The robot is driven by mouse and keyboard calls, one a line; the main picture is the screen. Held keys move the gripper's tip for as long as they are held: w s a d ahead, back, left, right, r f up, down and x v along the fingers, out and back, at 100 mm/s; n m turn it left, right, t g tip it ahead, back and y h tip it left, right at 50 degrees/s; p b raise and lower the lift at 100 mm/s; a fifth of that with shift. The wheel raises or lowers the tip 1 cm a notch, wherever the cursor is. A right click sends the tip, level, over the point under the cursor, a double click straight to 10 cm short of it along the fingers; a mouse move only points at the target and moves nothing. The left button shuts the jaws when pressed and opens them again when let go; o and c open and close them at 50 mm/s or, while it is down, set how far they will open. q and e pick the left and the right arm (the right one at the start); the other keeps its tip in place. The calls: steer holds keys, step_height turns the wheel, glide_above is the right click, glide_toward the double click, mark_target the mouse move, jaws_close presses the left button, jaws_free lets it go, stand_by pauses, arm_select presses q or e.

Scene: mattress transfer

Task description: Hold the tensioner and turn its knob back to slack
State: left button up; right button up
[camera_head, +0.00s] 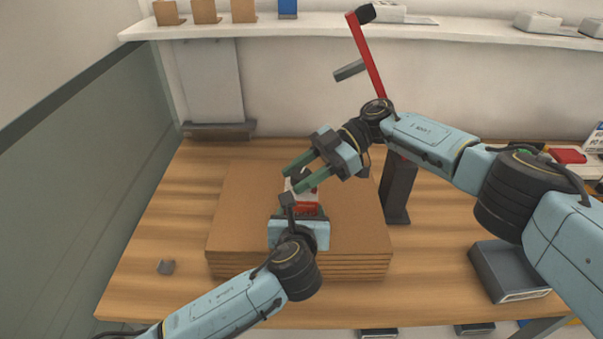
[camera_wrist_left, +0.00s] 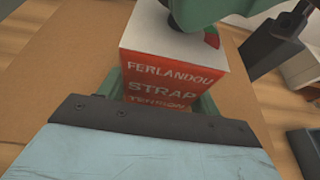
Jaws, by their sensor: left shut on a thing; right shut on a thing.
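The tensioner (camera_head: 305,207) is a small box with a white top and a red front, standing on the stacked brown sheets. My left gripper (camera_head: 301,212) is shut on the tensioner's body from the near side. My right gripper (camera_head: 295,178) reaches in from the upper right and is shut on the knob.
The brown stack (camera_head: 240,225) lies on the wooden table (camera_head: 180,215). A dark post with a red arm (camera_head: 368,58) stands behind at the right. A shelf (camera_head: 270,28) runs behind.

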mark_target(302, 173)
steer(key=shift+w+d+n+g+h, duration=0.15)
steer(key=shift+n+g+h, duration=0.15)
steer(key=shift+n+g, duration=0.2)
stand_by(0.3)
steer(key=o, duration=1)
step_height(302, 173, up, 10)
